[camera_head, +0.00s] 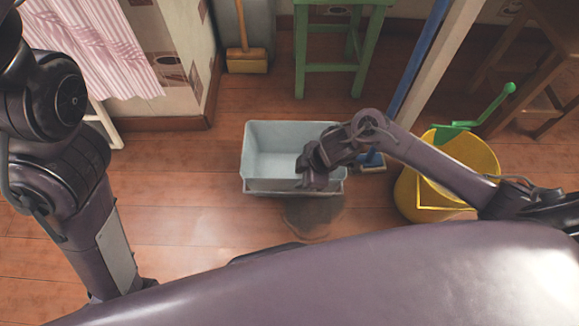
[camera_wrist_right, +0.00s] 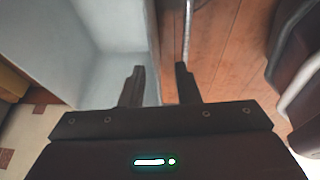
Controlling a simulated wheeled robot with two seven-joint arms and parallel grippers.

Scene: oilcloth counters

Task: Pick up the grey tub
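The grey tub (camera_head: 264,150), a pale rectangular open container, sits on the wooden floor in the middle of the head view. It looks empty. My right gripper (camera_head: 310,174) is at the tub's near wall, right of its middle, and hides part of the rim. In the right wrist view, the tub (camera_wrist_right: 112,35) fills the upper left. There my right gripper (camera_wrist_right: 160,75) has its two fingers apart, with the tub's wall edge running between them. I cannot tell whether either finger touches the wall. My left arm shows at the left, but its gripper is out of view.
A yellow bucket (camera_head: 409,194) with a green-handled tool (camera_head: 485,115) stands to the right. A green stool (camera_head: 329,68) and a broom (camera_head: 246,60) are behind the tub. A blue-poled mop (camera_head: 409,75) leans behind it. The floor left of the tub is clear.

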